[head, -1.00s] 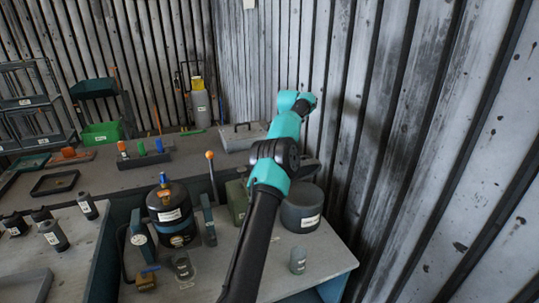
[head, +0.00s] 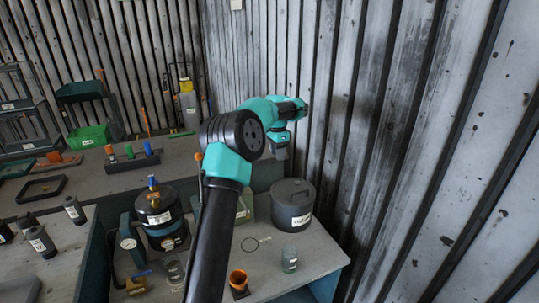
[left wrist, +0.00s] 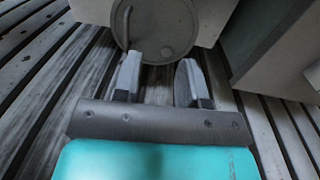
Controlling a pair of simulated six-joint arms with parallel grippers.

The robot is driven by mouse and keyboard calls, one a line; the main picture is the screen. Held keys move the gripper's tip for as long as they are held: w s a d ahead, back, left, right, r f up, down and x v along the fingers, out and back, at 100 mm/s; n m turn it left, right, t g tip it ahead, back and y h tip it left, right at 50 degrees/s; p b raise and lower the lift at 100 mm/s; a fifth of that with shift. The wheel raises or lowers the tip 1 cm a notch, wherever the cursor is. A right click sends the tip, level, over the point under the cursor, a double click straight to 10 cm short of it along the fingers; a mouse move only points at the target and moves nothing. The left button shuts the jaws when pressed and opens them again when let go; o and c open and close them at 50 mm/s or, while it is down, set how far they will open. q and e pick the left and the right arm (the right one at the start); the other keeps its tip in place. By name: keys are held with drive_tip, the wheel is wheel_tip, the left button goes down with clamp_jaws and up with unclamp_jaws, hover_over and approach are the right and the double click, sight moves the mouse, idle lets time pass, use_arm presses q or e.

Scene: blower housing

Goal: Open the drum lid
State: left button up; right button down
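A dark grey drum (head: 292,212) with a white label stands on the right part of the workbench. Its flat round lid (head: 292,188) is on top and has a small raised handle. The lid also shows in the left wrist view (left wrist: 162,28), face-on at the top, with the bar handle (left wrist: 127,27) at its left side. My left gripper (head: 281,154) hangs above and behind the drum in the head view, apart from the lid. In the left wrist view its two fingers (left wrist: 160,72) are spread with nothing between them. My right gripper is not in view.
A black canister (head: 160,215) with a blue-and-orange valve stands left of the drum. A corrugated metal wall (head: 400,150) rises close on the right. Bench between cup and drum is mostly clear.

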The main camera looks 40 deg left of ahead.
use_arm(q)
drive_tip(key=shift+s+d+r, duration=0.1)
drive_tip(key=shift+s+d, duration=0.4)
drive_tip(key=shift+s, duration=0.1)
